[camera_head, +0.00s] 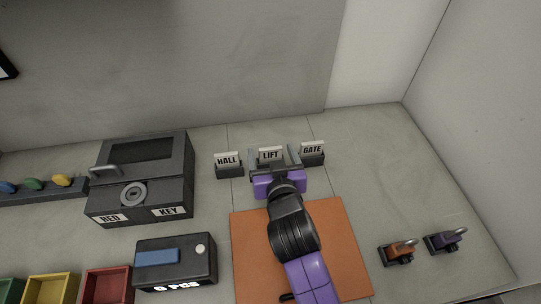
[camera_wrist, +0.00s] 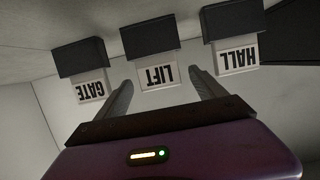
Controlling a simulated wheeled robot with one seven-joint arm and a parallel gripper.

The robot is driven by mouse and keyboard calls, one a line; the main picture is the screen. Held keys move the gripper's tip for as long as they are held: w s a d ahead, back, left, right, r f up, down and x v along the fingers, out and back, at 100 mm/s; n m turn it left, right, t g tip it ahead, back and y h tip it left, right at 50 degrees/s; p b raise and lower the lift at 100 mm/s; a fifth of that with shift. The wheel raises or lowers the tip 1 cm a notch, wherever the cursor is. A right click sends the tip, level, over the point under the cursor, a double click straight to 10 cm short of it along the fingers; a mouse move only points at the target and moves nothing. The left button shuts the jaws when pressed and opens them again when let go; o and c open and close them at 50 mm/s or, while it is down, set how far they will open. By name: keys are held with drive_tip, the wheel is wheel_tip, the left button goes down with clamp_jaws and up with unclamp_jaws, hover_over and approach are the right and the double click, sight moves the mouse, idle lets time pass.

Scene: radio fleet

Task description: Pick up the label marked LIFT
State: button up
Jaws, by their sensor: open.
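The white label marked LIFT (camera_head: 270,154) stands upright in a dark holder, between the other two labels. It shows upside down in the wrist view (camera_wrist: 158,76), with its dark holder (camera_wrist: 150,41) above it there. My gripper (camera_head: 272,160) is in front of the LIFT label. In the wrist view its two fingers (camera_wrist: 165,87) are apart, one on each side of the LIFT label, with nothing seen held between them. I cannot tell how far the fingertips reach past the label. The lower front of the LIFT holder is hidden by my gripper in the head view.
The HALL label (camera_head: 227,160) stands close on the left and the GATE label (camera_head: 312,149) close on the right, each in a dark holder. An orange mat (camera_head: 343,237) lies under my arm. A dark box (camera_head: 143,178) marked RED and KEY stands left. Two padlock-like items (camera_head: 400,251) are right.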

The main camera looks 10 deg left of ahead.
drive_tip(key=c, duration=1.4)
drive_tip(key=shift+c, duration=0.2)
wheel_tip(320, 180, up, 20)
drive_tip(key=b, duration=0.1)
